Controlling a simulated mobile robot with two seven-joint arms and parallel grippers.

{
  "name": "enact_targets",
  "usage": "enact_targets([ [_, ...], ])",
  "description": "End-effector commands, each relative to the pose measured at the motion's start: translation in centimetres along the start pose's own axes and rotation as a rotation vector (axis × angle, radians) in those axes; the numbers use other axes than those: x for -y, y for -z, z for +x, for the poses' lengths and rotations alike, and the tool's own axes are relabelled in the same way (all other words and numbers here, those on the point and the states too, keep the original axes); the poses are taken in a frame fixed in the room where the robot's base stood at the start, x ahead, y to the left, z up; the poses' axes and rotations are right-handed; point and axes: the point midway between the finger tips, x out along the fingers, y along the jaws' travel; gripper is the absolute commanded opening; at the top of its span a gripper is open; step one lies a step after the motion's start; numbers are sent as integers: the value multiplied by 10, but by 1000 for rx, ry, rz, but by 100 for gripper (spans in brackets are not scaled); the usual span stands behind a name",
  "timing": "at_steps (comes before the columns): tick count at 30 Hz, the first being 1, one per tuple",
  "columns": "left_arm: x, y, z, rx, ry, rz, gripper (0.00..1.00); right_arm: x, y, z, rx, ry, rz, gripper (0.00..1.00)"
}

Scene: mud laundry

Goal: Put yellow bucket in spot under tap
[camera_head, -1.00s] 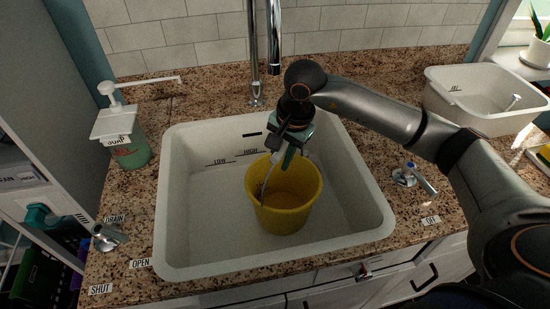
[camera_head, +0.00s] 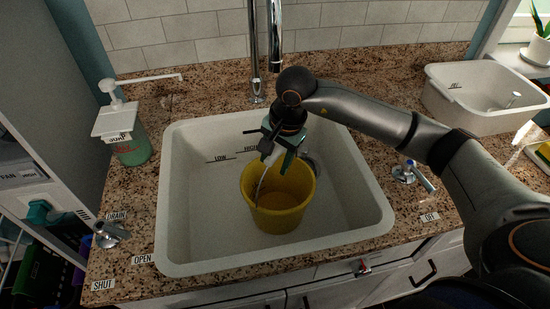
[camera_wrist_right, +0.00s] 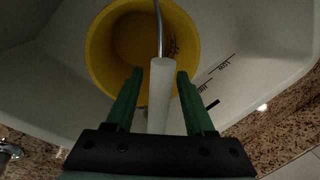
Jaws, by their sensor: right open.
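The yellow bucket (camera_head: 278,212) stands upright inside the white sink (camera_head: 190,225), a little right of the sink's middle. It looks empty. The tall chrome tap (camera_head: 255,60) rises behind the sink, and its spout end (camera_head: 275,55) hangs over the sink's back edge. My right gripper (camera_head: 279,160) is over the bucket's back rim, pointing down. In the right wrist view the bucket's white handle grip (camera_wrist_right: 160,95) lies between the open green fingers (camera_wrist_right: 160,75), with gaps at both sides. My left gripper is not in view.
A soap pump (camera_head: 130,145) stands left of the sink. A drain lever (camera_head: 108,234) and a right lever (camera_head: 412,175) flank it. A white basin (camera_head: 485,115) is at the right. The sink's left half is clear.

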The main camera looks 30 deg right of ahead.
Motion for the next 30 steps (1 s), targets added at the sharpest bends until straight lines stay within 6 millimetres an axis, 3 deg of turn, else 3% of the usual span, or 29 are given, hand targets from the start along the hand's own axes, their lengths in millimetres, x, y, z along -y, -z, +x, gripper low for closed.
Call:
enact_targets([
  [7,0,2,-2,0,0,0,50,1,1,-8,-1,2,0,54],
  [21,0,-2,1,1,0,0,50,1,0,-101,-2,3,-1,54],
  [30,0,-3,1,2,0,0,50,1,0,-123,0,0,0,54],
])
